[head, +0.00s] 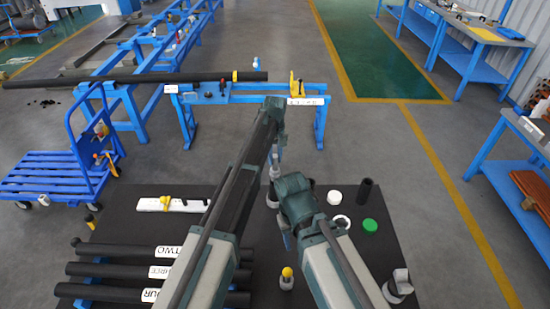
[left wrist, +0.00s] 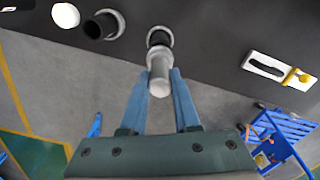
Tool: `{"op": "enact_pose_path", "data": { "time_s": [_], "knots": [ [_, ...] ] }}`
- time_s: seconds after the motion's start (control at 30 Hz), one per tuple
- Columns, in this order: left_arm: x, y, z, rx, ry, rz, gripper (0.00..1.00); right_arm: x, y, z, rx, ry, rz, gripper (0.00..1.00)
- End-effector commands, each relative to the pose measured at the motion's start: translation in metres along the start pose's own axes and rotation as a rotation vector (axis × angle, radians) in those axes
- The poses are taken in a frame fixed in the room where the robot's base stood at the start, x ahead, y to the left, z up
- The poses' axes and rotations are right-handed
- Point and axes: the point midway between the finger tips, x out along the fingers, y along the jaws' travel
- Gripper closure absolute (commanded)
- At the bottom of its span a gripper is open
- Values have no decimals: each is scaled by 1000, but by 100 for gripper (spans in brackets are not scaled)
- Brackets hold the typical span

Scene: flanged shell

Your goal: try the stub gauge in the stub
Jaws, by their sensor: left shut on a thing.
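In the left wrist view my left gripper (left wrist: 160,88) is shut on the stub gauge (left wrist: 159,76), a light grey cylinder with a rounded near end. The gauge's far end lines up with the stub (left wrist: 158,35), a dark opening with a pale ring. Whether its tip is inside or just above the opening I cannot tell. In the head view my left gripper (head: 276,155) points down over the grey gauge (head: 274,173), with the pale-ringed stub (head: 272,197) below it. My right gripper (head: 286,238) hangs low beside the right arm; its fingers are mostly hidden.
On the dark table top are a white cap (head: 334,197), a black tube (head: 365,190), a green cap (head: 370,225) and a yellow-topped piece (head: 287,276). Labelled black pipes (head: 115,270) lie at the left. A white plate (head: 170,204) lies behind them.

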Motion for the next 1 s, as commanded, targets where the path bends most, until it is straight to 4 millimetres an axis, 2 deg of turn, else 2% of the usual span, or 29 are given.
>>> {"op": "enact_pose_path", "data": {
  "time_s": [1.0],
  "knots": [
    [15, 0, 0, 0, 0, 0, 100, 15, -1, -1, 0, 0, 0, 50]
  ]
}}
